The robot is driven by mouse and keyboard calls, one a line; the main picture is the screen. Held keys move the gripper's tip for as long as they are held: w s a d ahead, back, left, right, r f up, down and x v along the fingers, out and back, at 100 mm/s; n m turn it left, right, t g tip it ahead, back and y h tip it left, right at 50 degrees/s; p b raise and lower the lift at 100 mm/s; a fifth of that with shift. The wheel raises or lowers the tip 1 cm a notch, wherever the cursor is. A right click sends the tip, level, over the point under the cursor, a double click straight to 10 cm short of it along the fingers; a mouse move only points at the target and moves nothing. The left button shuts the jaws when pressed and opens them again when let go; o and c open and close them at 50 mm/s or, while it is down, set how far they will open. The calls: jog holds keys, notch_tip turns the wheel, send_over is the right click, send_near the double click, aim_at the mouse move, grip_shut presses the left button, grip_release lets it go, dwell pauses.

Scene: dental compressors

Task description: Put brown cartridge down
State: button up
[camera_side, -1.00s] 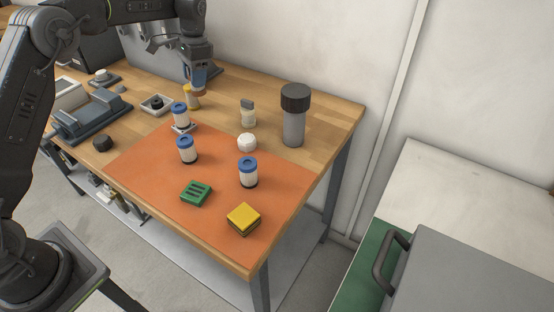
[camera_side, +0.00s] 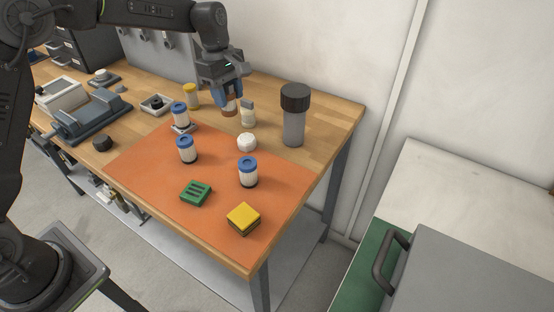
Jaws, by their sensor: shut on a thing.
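My gripper (camera_side: 230,104), with blue fingers, is shut on the brown cartridge (camera_side: 230,109) above the rear part of the wooden table. Only a small part of the cartridge shows between and below the fingers. It is close to the left of a grey-capped jar (camera_side: 248,114); I cannot tell whether its bottom touches the table.
Blue-topped white cartridges (camera_side: 187,150) stand on and by the orange mat (camera_side: 150,176). A white round cap (camera_side: 246,142) lies in front of the gripper. A tall dark-capped cylinder (camera_side: 293,118) stands to the right, a yellow-capped jar (camera_side: 191,97) to the left. Bare wood lies between them.

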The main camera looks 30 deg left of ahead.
jog(key=shift+s+d+n, duration=0.15)
jog(key=shift+d+n, duration=0.35)
jog(key=shift+n, duration=0.2)
jog(key=shift+d+f, duration=0.15)
jog(key=shift+d, duration=0.2)
jog(key=d+f, duration=0.2)
jog(key=d, duration=0.1)
jog(key=w+d+f, duration=0.1)
jog(key=d+f, duration=0.1)
jog(key=d, duration=0.2)
jog(key=w+d+f, duration=0.1)
jog(key=d+f, duration=0.1)
jog(key=d, duration=0.1)
jog(key=shift+w+d+f, duration=0.15)
jog(key=shift+d+f, duration=0.15)
jog(key=shift+d, duration=0.1)
jog(key=shift+f, duration=2.05)
jog(key=shift+f, duration=0.15)
jog(key=o, duration=0.9)
